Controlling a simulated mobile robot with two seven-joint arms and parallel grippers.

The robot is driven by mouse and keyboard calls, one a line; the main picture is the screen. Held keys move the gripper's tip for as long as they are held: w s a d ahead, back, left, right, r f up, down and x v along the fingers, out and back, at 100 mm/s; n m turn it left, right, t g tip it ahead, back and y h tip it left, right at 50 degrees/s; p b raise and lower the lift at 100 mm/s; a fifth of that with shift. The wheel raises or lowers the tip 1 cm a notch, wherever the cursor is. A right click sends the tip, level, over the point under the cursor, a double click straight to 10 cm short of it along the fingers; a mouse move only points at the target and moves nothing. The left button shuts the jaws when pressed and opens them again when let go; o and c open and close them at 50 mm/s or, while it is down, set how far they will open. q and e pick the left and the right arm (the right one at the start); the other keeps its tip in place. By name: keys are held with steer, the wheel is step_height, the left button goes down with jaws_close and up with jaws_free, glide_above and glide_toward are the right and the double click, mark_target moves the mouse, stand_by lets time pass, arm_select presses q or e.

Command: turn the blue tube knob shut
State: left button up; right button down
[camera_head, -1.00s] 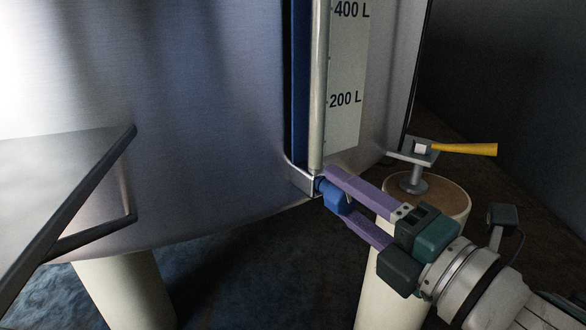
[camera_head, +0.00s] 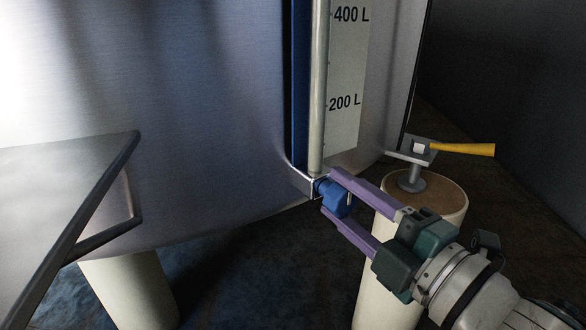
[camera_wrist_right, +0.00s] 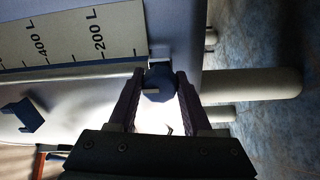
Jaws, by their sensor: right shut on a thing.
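The blue tube knob (camera_head: 340,198) sits at the foot of the pale level tube (camera_head: 319,100) on the tank (camera_head: 200,130). My right gripper (camera_head: 343,194) has its two purple fingers on either side of the knob and is shut on it. In the right wrist view the knob (camera_wrist_right: 159,84) is between the fingertips (camera_wrist_right: 157,88), with a small light mark on its face. The far side of the knob is hidden. My left gripper does not show.
A lever with a yellow handle (camera_head: 462,149) stands on a grey bracket to the right, above a pale tank leg (camera_head: 400,260). Another leg (camera_head: 130,290) stands at lower left. A dark-edged panel (camera_head: 60,190) juts in from the left. A volume scale (camera_head: 346,80) runs beside the tube.

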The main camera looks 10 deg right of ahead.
steer(key=shift+r, duration=0.2)
steer(key=c, duration=0.7)
jaws_free()
steer(key=o, duration=0.3)
steer(key=shift+f, duration=0.15)
steer(key=shift+o, duration=0.2)
steer(key=p+v, duration=0.2)
steer(key=v, duration=0.7)
steer(key=shift+s, duration=0.4)
steer(key=shift+d, duration=0.15)
